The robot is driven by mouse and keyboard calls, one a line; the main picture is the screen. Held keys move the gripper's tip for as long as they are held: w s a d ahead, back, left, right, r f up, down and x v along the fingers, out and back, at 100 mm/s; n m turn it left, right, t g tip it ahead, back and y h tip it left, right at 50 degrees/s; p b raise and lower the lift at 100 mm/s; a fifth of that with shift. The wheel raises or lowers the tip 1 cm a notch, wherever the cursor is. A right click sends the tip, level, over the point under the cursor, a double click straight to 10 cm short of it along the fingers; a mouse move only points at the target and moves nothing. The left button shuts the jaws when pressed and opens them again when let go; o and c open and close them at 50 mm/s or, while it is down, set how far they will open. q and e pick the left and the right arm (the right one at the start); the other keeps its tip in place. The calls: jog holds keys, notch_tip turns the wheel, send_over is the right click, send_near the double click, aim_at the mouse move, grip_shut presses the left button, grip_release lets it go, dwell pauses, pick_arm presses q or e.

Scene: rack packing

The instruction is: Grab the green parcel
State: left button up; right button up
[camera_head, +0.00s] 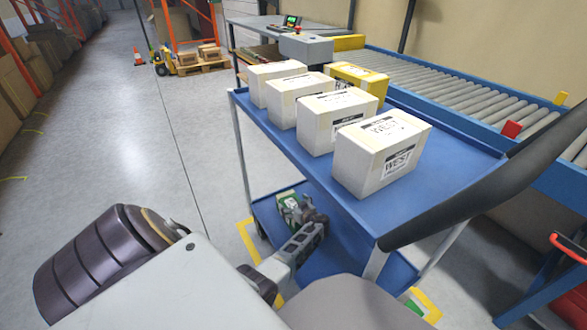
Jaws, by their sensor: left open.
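A green parcel (289,200) with a white label lies on the lower blue shelf of the cart, partly hidden by my left gripper. My left gripper (305,214) is open and reaches down over the lower shelf, with its fingers at the parcel's near side. I cannot tell whether they touch it or lie around it. My right gripper is not in view.
The cart's upper blue shelf (455,150) holds several white boxes (382,155) and a yellow box (357,78), above my left gripper. A black handle (480,185) crosses the right side. A roller conveyor (450,82) stands behind. The floor at left is clear.

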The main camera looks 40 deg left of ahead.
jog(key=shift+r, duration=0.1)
pick_arm(q)
jog(key=c, duration=0.7)
jog(key=shift+s+f, duration=0.1)
jog(key=c, duration=1)
jog(key=shift+c, duration=0.7)
notch_tip(320, 180, up, 8)
jog(key=p, duration=0.4)
jog(key=shift+r+p, duration=0.45)
jog(key=shift+r, duration=0.7)
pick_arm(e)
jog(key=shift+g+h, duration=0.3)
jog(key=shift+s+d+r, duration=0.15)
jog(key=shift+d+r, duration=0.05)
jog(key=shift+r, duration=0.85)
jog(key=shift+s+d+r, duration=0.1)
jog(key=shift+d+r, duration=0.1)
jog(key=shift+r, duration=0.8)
